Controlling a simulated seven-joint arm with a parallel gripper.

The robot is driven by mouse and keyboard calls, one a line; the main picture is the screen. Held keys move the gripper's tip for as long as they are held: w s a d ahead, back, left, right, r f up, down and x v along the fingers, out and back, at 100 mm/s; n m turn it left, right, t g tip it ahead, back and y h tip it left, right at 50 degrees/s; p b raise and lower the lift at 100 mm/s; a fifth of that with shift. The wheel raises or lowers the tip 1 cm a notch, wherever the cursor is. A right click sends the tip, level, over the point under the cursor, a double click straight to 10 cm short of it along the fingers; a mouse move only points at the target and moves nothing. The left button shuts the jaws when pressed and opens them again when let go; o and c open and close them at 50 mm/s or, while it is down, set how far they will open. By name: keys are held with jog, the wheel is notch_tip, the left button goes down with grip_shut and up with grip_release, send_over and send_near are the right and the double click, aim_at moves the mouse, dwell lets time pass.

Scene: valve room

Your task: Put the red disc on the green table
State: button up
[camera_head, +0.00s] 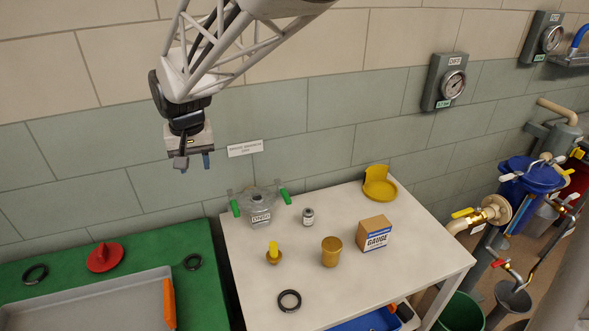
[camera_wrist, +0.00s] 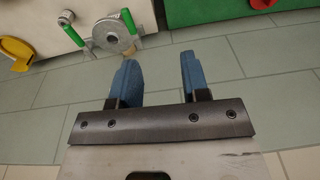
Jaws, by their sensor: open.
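The red disc (camera_head: 104,257), with a raised knob on top, lies on the green table (camera_head: 150,247) at the lower left of the head view, near the wall. Part of a red thing, likely this disc, shows at the top right edge of the wrist view (camera_wrist: 293,61). My gripper (camera_head: 193,162) is open and empty, high in front of the wall, to the right of the disc and apart from it. Its two blue fingers (camera_wrist: 158,72) are spread in the wrist view, with only wall between them.
The green table also bears black rings (camera_head: 192,262), a grey tray (camera_head: 95,293) and an orange handle (camera_head: 169,303).

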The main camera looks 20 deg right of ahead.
jog(key=s+d, duration=0.9)
jog(key=s, duration=0.5)
jog(key=s+d+t, duration=0.1)
jog(key=s+d, duration=0.8)
jog(key=s, duration=0.5)
jog(key=shift+d+h, duration=0.15)
jog(key=shift+h, duration=0.15)
